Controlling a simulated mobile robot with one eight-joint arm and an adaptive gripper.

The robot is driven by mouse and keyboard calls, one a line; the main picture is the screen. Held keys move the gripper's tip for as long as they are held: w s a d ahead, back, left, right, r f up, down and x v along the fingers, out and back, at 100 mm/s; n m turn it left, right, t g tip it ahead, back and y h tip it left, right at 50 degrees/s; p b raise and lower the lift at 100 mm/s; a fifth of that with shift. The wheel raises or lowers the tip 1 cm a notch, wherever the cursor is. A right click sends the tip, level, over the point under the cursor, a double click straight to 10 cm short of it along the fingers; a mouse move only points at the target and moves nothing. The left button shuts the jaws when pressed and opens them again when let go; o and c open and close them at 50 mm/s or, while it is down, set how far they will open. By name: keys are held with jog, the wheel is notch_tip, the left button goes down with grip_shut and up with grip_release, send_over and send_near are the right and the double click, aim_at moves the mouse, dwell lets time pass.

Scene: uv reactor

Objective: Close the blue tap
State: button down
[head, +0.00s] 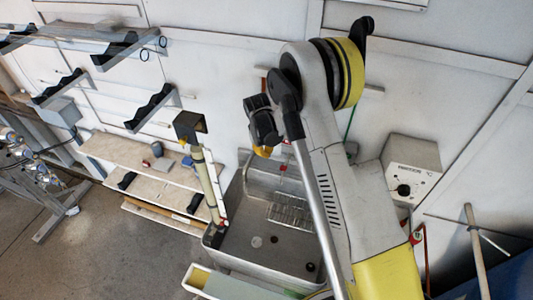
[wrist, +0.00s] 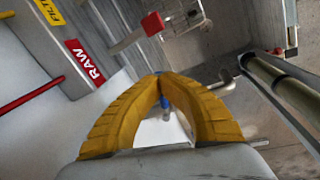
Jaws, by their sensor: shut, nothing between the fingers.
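My gripper (wrist: 158,76) is shut and empty, its two yellow ridged fingers meeting at the tips in the wrist view. A small blue part (wrist: 165,102), which looks like the blue tap, shows through the gap between the fingers, beyond them. The fingers hide most of what surrounds it, so I cannot tell its handle angle or whether I touch it. In the head view my gripper (head: 263,151) hangs in front of the white wall, above the grey sink. I cannot make out the blue tap in the head view.
A red tap handle (wrist: 153,24) sits on a pipe beyond my fingertips. A red RAW label (wrist: 86,62) and a yellow label (wrist: 48,12) are on the panel at left. A wire rack (head: 290,210) hangs in the sink (head: 235,262). A grey control box (head: 410,160) stands at right.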

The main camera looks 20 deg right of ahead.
jog(key=b, duration=0.1)
jog(key=n+b, duration=0.1)
jog(key=shift+w+d+f+b, duration=0.25)
jog(key=shift+f+b, duration=0.15)
jog(key=shift+w+d+r+n+b, duration=0.2)
jog(key=shift+n+b, duration=0.4)
jog(key=shift+w+d+r+n+b, duration=0.15)
jog(key=shift+w+n+b, duration=0.05)
jog(key=shift+n+b, duration=0.4)
jog(key=c, duration=1.5)
grip_release()
jog(key=shift+w, duration=0.1)
